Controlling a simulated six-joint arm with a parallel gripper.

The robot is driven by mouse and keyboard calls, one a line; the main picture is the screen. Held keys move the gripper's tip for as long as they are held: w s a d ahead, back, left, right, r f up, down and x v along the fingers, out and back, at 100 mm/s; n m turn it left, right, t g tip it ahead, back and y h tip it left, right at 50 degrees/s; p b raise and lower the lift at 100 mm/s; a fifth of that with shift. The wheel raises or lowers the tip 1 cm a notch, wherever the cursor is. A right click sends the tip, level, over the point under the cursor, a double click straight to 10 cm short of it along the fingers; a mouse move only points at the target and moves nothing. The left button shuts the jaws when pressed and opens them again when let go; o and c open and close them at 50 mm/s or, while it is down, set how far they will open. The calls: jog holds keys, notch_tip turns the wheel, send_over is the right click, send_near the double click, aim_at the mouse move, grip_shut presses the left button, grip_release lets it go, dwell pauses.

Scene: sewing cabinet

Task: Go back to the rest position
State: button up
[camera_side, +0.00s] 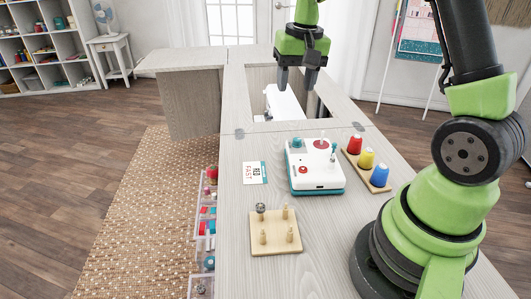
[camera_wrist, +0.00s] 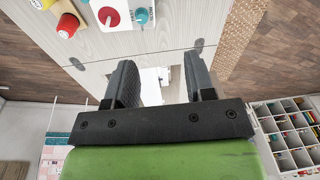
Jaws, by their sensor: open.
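My gripper (camera_side: 297,78) hangs above the rectangular opening in the cabinet top in the side view, fingers pointing down. The two dark fingers are apart with nothing between them. In the wrist view my gripper (camera_wrist: 160,75) is also open and empty, with the opening and a white part of the sewing machine (camera_wrist: 153,84) below it. In the side view the white sewing machine (camera_side: 283,103) sits low in the opening, partly hidden behind the gripper and the cabinet edge.
On the cabinet top (camera_side: 238,215) stand a white and teal device (camera_side: 318,183), a rack of red, yellow and blue spools (camera_side: 366,161), a card (camera_side: 255,172) and a wooden peg board (camera_side: 275,240). Clear drawers (camera_side: 203,240) line the left side.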

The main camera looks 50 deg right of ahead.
jog(key=s+a+r+n+t, duration=0.2)
jog(key=s+a+r+t, duration=0.1)
jog(key=s+a+r, duration=0.55)
jog(key=s+a+r+n+t+y, duration=0.1)
jog(key=s+a+n+t+y, duration=0.1)
jog(key=s+a, duration=0.4)
jog(key=shift+s+r+t, duration=0.25)
jog(key=shift+s+t, duration=0.15)
jog(key=shift+s, duration=0.8)
